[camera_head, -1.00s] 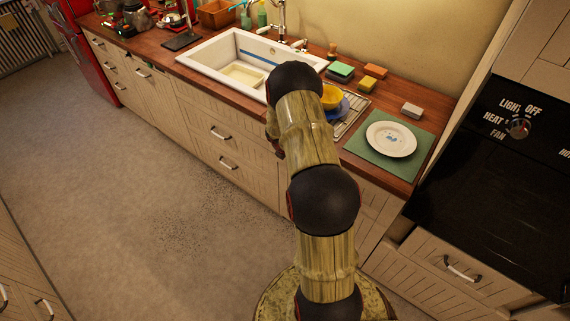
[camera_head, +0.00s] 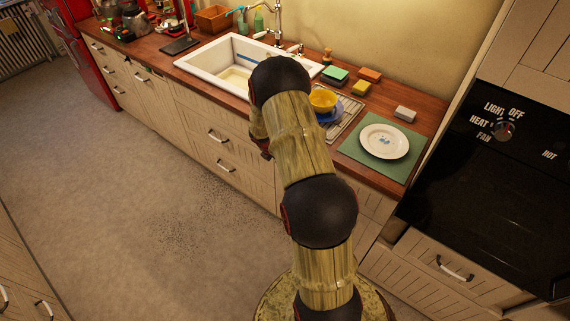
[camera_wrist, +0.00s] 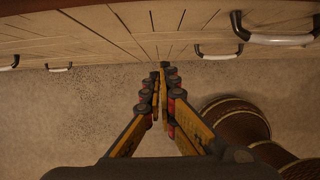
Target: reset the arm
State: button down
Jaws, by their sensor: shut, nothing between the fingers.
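My arm (camera_head: 305,150) rises through the middle of the head view, bent in front of the sink counter. Its end is mostly hidden behind the upper joint in that view. In the wrist view my gripper (camera_wrist: 162,72) is shut and empty, its fingertips together. It points toward the wooden drawer fronts (camera_wrist: 110,40), with the grey floor below. I cannot tell the exact gap to the drawers.
The counter holds a white sink (camera_head: 213,69), a yellow bowl (camera_head: 323,99) on a blue plate, several sponges, and a white plate (camera_head: 384,141) on a green mat (camera_head: 405,165). A black oven (camera_head: 490,190) stands right. The floor (camera_head: 130,200) at left is clear.

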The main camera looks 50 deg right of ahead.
jog(key=v, duration=0.4)
jog(key=shift+f, duration=0.1)
jog(key=s+a+r+m+g+y, duration=0.1)
jog(key=s+a+r+m+g, duration=0.1)
jog(key=s+a+m, duration=0.6)
jog(key=s+a+r+m+t+y+b, duration=0.1)
jog(key=s+a+r+m+t, duration=0.2)
jog(key=a+r, duration=1.2)
jog(key=s+a+r+m+t+y+b, duration=0.2)
jog(key=s+a+r+m+t, duration=0.2)
jog(key=a+r, duration=1.1)
jog(key=s+r+m, duration=0.1)
jog(key=s+m, duration=0.2)
jog(key=s, duration=0.3)
jog(key=shift+s+a+r+m, duration=0.25)
jog(key=shift+s+r+m, duration=0.05)
jog(key=shift+s+m, duration=0.1)
